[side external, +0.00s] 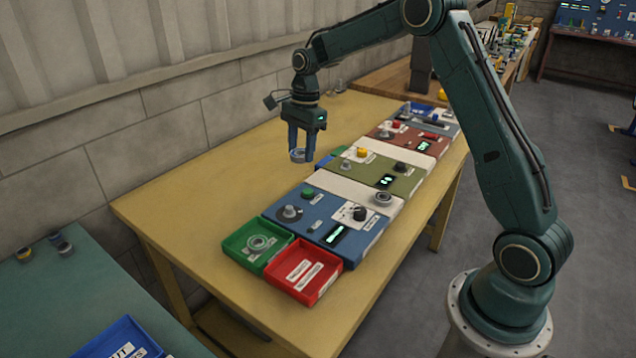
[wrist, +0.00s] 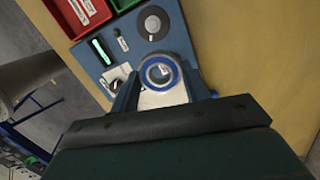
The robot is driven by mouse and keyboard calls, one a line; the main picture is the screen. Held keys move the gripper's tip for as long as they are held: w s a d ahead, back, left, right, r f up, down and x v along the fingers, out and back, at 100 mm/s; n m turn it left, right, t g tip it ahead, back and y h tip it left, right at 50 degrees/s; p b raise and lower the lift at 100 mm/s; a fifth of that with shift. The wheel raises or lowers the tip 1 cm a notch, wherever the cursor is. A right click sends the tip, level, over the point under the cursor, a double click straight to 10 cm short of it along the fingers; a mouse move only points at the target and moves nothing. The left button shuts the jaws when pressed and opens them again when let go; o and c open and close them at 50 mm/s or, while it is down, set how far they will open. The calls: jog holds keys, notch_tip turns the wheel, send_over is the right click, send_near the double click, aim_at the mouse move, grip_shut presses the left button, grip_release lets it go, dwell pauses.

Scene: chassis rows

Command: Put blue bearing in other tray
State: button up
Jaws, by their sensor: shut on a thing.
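My gripper (side external: 301,153) is shut on a blue-rimmed bearing (side external: 297,155) and holds it above the yellow table, behind the row of panels. In the wrist view the bearing (wrist: 160,71) shows as a blue ring with a metal centre between the fingers. A green tray (side external: 232,244) stands at the near end of the row with a grey ring-shaped bearing (side external: 258,243) in it. The red tray (wrist: 104,12) also shows at the top of the wrist view.
A blue panel (side external: 283,226) with knobs and a display adjoins the trays. Green and red panels (side external: 424,184) follow farther along. The table's left side (side external: 190,205) is clear.

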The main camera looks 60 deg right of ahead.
jog(key=s+a+r, duration=0.2)
jog(key=s+a, duration=0.3)
jog(key=a, duration=0.4)
jog(key=r, duration=0.1)
send_over(303, 274)
jog(key=shift+s+d+r, duration=0.1)
jog(key=shift+d, duration=0.15)
notch_tip(303, 274, down, 16)
jog(key=shift+f, duration=0.1)
jog(key=shift+f, duration=1.9)
jog(key=shift+f, duration=0.1)
